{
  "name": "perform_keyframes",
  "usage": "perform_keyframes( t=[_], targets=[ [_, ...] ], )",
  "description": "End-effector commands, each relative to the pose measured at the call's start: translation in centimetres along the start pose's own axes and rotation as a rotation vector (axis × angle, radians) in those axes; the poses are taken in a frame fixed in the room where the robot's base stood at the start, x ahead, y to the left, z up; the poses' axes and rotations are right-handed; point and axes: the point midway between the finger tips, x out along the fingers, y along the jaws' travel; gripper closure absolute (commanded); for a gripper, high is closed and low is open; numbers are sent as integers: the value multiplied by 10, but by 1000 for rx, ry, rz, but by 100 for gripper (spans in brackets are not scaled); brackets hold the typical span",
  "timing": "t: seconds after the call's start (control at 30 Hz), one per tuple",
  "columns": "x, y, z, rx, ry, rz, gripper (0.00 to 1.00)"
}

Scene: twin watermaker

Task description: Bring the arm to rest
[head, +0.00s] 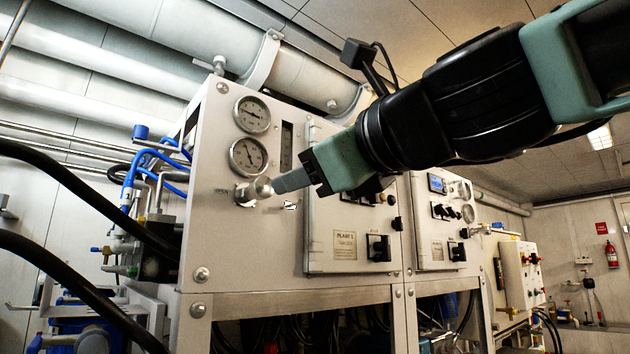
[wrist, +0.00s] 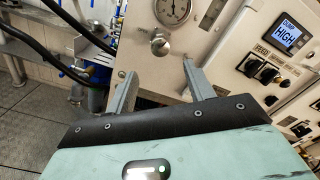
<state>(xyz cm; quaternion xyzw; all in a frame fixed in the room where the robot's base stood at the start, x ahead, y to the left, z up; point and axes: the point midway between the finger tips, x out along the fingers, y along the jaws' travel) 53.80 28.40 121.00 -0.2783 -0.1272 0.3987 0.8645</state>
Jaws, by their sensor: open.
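My gripper (head: 278,184) reaches in from the upper right in the head view, in front of a grey panel. In the wrist view its two fingers (wrist: 158,70) are spread with nothing between them. A round metal knob (head: 255,191) on the panel is just beyond the fingertips. In the wrist view the knob (wrist: 160,44) shows past the gap between the fingers, apparently clear of them. In the head view the near finger overlaps the knob's right edge and hides the other finger.
Two round gauges (head: 250,136) sit above the knob. A PLANT 1 door (head: 345,215) with switches is to the right. Black hoses (head: 95,195) and blue tubing (head: 133,168) are at the left. The wrist view shows a display reading HIGH (wrist: 286,36).

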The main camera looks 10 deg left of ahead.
Motion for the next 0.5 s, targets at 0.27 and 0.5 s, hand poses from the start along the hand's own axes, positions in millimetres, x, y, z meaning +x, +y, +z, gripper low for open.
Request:
perform_keyframes(
  t=[0.27, 0.5],
  targets=[
    [-11, 0, 0, 0, 0, 0, 47],
    [-11, 0, 0, 0, -1, 0, 47]
  ],
)
